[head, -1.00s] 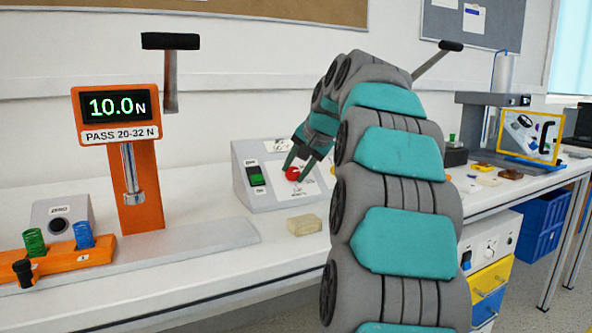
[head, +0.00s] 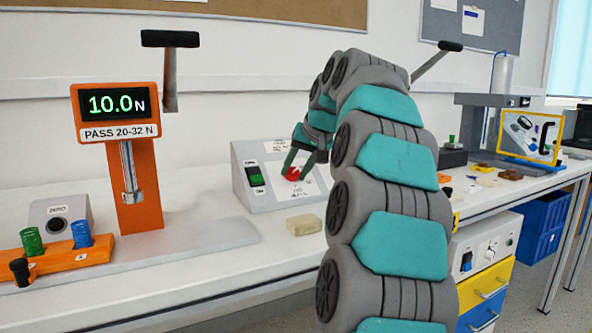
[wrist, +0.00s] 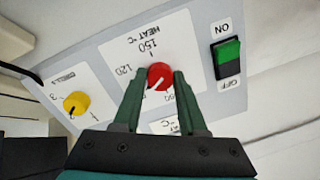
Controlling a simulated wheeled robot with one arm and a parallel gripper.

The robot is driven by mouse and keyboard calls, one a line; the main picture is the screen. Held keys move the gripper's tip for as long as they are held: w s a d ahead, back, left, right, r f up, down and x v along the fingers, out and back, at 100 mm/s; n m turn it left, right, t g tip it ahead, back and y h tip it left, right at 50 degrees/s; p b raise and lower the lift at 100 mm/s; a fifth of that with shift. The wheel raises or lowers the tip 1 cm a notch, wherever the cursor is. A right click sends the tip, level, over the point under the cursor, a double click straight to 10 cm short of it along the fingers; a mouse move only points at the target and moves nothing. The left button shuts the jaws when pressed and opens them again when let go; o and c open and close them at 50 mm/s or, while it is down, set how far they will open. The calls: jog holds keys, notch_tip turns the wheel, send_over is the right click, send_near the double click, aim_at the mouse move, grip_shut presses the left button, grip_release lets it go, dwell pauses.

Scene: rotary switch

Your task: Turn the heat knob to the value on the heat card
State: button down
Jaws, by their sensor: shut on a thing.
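The red heat knob (wrist: 159,76) sits on the sloped face of a grey control box (head: 262,205). The wrist view shows the scale around it with 120 and 150 readable; another number is partly hidden by a finger. A white pointer line on the knob points down and left in that view, towards the finger side. My gripper (wrist: 161,88) is shut on the knob, one green finger on each side. In the head view the red knob (head: 291,174) shows between my fingertips. A white label with "°C" (wrist: 165,126) is mostly hidden behind my gripper; its value cannot be read.
A green ON/OFF switch (wrist: 229,54) and a yellow dial (wrist: 76,103) flank the knob. A beige block (head: 304,225) lies in front of the box. An orange force tester (head: 135,180) stands to the left, with a lever above.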

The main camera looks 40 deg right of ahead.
jog(key=shift+c, duration=2.3)
grip_release()
jog(key=v, duration=0.7)
jog(key=shift+s+r, duration=0.25)
jog(key=shift+r, duration=0.1)
